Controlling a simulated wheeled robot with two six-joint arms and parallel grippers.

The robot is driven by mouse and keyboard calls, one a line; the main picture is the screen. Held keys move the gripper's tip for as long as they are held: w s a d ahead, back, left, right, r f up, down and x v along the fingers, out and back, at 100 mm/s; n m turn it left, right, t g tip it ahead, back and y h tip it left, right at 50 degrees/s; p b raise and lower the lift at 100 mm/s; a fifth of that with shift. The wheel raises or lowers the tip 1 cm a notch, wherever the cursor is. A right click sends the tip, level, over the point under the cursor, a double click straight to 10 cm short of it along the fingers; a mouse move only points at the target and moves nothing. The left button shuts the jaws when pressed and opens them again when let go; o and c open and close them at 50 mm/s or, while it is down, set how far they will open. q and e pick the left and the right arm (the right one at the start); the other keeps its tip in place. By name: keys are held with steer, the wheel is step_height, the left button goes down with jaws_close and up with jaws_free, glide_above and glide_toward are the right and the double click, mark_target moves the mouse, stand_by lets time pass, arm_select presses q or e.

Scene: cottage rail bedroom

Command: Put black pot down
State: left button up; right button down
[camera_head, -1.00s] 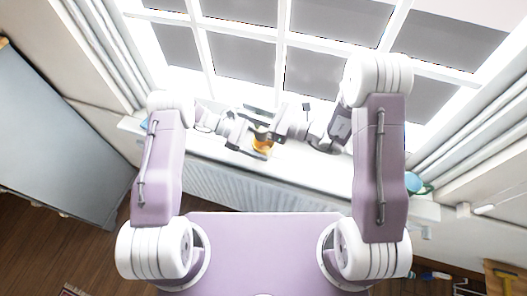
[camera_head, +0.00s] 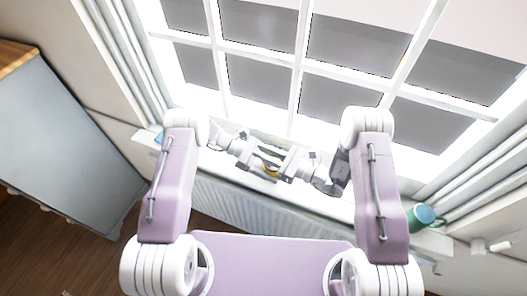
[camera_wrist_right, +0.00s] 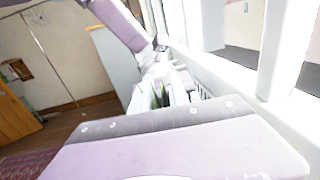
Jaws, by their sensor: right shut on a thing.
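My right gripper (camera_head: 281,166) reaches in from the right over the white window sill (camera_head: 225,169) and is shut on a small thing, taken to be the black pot. In the head view only a small yellow-orange patch (camera_head: 271,169) with dark edges shows between the two grippers. The right wrist view shows a narrow dark and green bit (camera_wrist_right: 160,95) between my fingers; most of it is hidden. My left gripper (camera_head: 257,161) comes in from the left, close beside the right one. Its finger gap is too small and blocked to read.
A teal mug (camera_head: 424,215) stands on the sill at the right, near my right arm. A small blue thing (camera_head: 158,138) is at the sill's left end. The window (camera_head: 300,70) rises behind, with a radiator (camera_head: 232,203) below the sill and a grey cabinet (camera_head: 55,135) at left.

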steer(key=shift+f, duration=0.1)
arm_select(q)
steer(key=shift+s, duration=0.1)
arm_select(e)
steer(key=c, duration=1.3)
jaws_free()
